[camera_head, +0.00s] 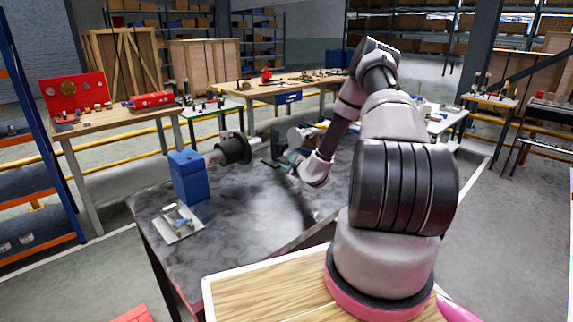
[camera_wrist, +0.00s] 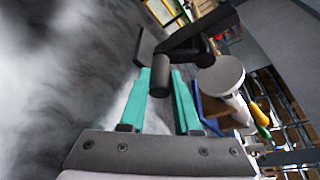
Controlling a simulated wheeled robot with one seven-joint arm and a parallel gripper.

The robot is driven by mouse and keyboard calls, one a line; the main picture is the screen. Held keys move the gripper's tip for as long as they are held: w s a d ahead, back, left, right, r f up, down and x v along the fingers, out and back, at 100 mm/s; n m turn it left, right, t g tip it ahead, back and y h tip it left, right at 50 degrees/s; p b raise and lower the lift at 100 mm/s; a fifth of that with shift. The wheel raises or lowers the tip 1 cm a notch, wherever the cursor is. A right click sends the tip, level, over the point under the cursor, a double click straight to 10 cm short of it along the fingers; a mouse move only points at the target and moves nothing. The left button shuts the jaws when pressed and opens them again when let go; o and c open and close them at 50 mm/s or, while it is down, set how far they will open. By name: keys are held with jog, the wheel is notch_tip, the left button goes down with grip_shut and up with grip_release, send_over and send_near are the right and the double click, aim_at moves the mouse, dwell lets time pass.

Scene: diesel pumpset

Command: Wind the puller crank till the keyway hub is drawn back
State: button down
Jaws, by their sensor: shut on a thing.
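In the wrist view my gripper (camera_wrist: 162,78) has its two teal fingers on either side of a short black crank handle (camera_wrist: 160,84), shut on it. A black crank arm (camera_wrist: 185,38) runs from the handle up to the right. A pale grey round disc (camera_wrist: 220,76) is just right of the crank. In the head view my gripper (camera_head: 290,160) is low over the dark bench, beside a pale cylinder (camera_head: 300,136). To its left a blue block (camera_head: 188,176) carries a black cylindrical part (camera_head: 234,150). I cannot tell which part is the keyway hub.
The dark bench top (camera_head: 240,220) is mostly bare. A metal plate with a small fixture (camera_head: 179,222) lies at its left front. A wooden board (camera_head: 265,290) is at the near edge. Other workbenches (camera_head: 275,88) stand behind, beyond a yellow rail.

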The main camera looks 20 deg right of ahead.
jog(key=shift+f, duration=0.1)
jog(key=shift+w+d+f+n+t+h, duration=0.15)
jog(key=shift+d+f+n+t+h, duration=0.2)
jog(key=shift+n, duration=0.45)
jog(key=shift+w+d+f+n+t+h, duration=0.15)
jog(key=shift+w+d+n+t+h, duration=0.15)
jog(key=shift+d+n, duration=0.35)
jog(key=shift+w+d+f+n+t+h, duration=0.15)
jog(key=shift+d+n+t, duration=0.2)
jog(key=shift+n, duration=0.5)
jog(key=shift+s+d, duration=0.1)
jog(key=c, duration=0.6)
grip_release()
jog(key=s, duration=0.7)
jog(key=s+r, duration=0.1)
jog(key=s, duration=0.2)
jog(key=shift+s, duration=0.4)
